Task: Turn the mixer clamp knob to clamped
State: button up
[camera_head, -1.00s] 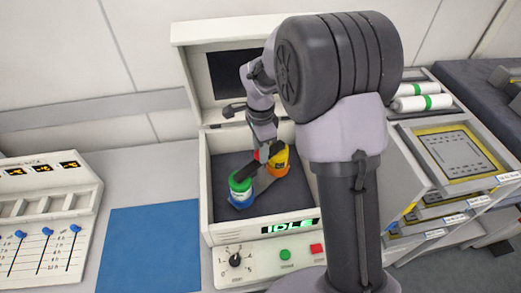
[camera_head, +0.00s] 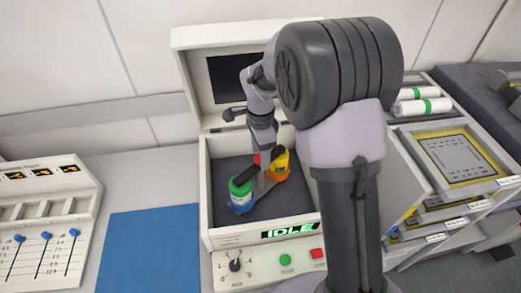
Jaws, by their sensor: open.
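The mixer (camera_head: 207,190) is an open white box with its lid raised and a dark interior. Inside are a jar with a green lid (camera_head: 240,187) in a blue holder (camera_head: 243,208) and a yellow-orange piece (camera_head: 279,162) to its right. A small red part (camera_head: 257,159), which looks like the clamp knob, shows between them, mostly hidden. My gripper (camera_head: 256,180) is open, pointing down into the box at the red part, between the jar and the orange piece. I cannot tell whether its fingers touch the red part. The knob's setting is not readable.
The mixer's front panel has a black dial (camera_head: 235,266), a green button (camera_head: 285,259), a red button (camera_head: 317,253) and a display reading IDLE (camera_head: 288,230). A blue mat (camera_head: 150,250) lies clear at left, beside a slider console (camera_head: 40,225). A trolley with trays (camera_head: 455,160) stands right.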

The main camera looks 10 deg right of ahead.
notch_tip(320, 180, up, 17)
jog(key=p, duration=0.5)
jog(key=shift+r, duration=0.2)
jog(key=s+a+f+n+t+y+b, duration=0.1)
jog(key=s+n+t+b, duration=0.2)
jog(key=s, duration=0.9)
jog(key=s+a+f+n+t+y+b, duration=0.1)
jog(key=s+n+t+b, duration=0.1)
jog(key=s+n+b, duration=0.3)
jog(key=s+n, duration=0.4)
jog(key=s, duration=0.4)
jog(key=shift+a+f+t, duration=0.15)
jog(key=shift+f+t, duration=0.15)
jog(key=shift+t, duration=0.1)
